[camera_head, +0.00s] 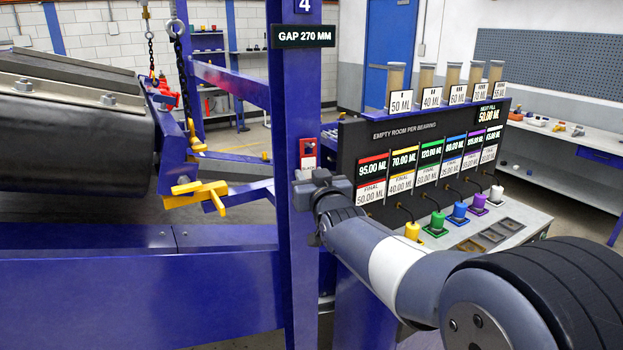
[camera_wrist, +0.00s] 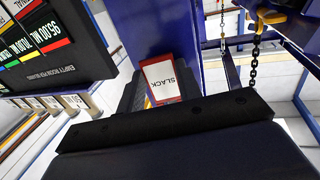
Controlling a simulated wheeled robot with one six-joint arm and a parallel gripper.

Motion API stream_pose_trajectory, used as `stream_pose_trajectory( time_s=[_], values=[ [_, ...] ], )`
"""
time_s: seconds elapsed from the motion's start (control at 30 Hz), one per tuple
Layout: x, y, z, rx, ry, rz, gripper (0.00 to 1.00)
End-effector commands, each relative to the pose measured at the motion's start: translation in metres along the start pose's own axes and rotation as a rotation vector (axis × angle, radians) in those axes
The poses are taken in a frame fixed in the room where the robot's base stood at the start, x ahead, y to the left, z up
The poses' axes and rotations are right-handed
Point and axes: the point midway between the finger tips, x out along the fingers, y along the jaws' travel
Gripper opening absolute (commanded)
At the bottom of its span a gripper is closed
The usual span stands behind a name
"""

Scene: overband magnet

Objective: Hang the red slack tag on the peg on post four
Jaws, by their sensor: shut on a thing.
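The red slack tag (camera_head: 308,148), red with a white label, stands upright against the face of blue post four (camera_head: 300,230). In the wrist view the tag (camera_wrist: 163,80) shows the word SLACK upside down, between the dark fingers. My gripper (camera_head: 310,174) is shut on the lower part of the tag, close in front of the post. The peg cannot be made out, and I cannot tell whether the tag is on it or touches the post.
A dark display board (camera_head: 420,140) with coloured readings stands right of the post, above a bench with several coloured caps. A blue beam (camera_head: 130,290) crosses the front left.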

Motion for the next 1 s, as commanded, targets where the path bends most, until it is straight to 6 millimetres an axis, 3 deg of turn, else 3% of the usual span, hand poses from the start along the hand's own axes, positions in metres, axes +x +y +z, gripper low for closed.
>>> stream_pose_trajectory(
  time_s=[0.43, 0.47, 0.77, 1.0],
  values=[
    [-0.0001, 0.0001, -0.0004, 0.0, 0.0, 0.0, 0.0],
    [-0.0001, 0.0001, -0.0004, 0.0, 0.0, 0.0, 0.35],
    [-0.0001, -0.0003, -0.0004, 0.0, 0.0, -0.001, 0.59],
    [0.0, -0.0012, -0.0005, -0.001, 0.001, -0.002, 0.59]
  ],
)
